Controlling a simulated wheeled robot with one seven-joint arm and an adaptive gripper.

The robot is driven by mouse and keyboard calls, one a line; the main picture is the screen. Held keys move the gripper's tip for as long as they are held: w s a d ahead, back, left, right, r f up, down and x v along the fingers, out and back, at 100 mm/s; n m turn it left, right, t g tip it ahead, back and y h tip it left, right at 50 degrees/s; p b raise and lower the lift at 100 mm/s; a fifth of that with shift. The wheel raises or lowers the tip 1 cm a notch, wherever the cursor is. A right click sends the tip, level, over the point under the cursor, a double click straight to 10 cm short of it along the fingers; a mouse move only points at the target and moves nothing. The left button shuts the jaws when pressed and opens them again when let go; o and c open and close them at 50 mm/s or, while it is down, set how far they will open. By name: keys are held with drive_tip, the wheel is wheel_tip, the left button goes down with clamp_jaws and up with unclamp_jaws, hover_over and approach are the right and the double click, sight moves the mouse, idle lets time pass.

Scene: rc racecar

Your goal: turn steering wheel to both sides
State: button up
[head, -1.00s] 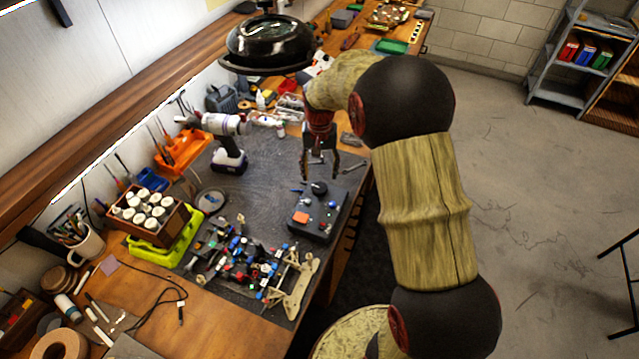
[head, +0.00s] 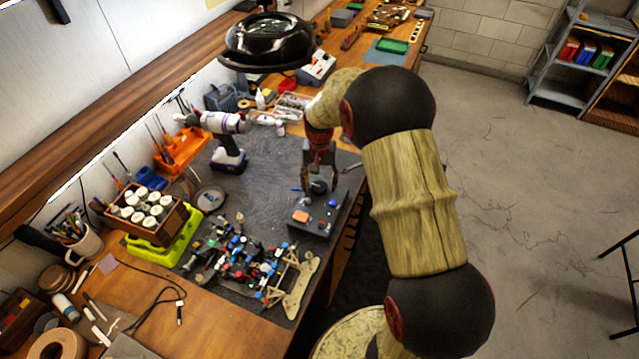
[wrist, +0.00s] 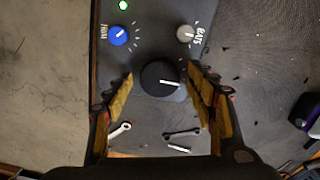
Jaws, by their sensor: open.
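A dark control box (head: 305,229) sits near the front edge of the bench mat, with a large black round knob (head: 319,187) on top, probably the steering wheel. In the wrist view the black knob (wrist: 160,88) has a white pointer line pointing right. My gripper (head: 319,184) points down over it, open. In the wrist view my gripper (wrist: 160,74) has one yellow-padded finger on each side of the knob, with gaps visible; I cannot tell the exact height. A blue knob (wrist: 118,36) and a grey knob (wrist: 185,33) sit beside it, with a green light (wrist: 123,5).
A partly built car chassis (head: 240,262) lies left of the box. A drill (head: 228,150) stands behind on the mat. Small wrenches (wrist: 182,132) lie near the box. A black helmet-like object (head: 268,42) is at the back.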

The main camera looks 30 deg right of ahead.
drive_tip(key=shift+c, duration=0.8)
drive_tip(key=c, duration=1)
drive_tip(key=shift+n, duration=0.3)
drive_tip(key=n+p, duration=0.1)
drive_tip(key=n, duration=0.2)
drive_tip(key=shift+n, duration=0.3)
drive_tip(key=n+p, duration=0.1)
drive_tip(key=n, duration=0.3)
drive_tip(key=shift+n, duration=0.4)
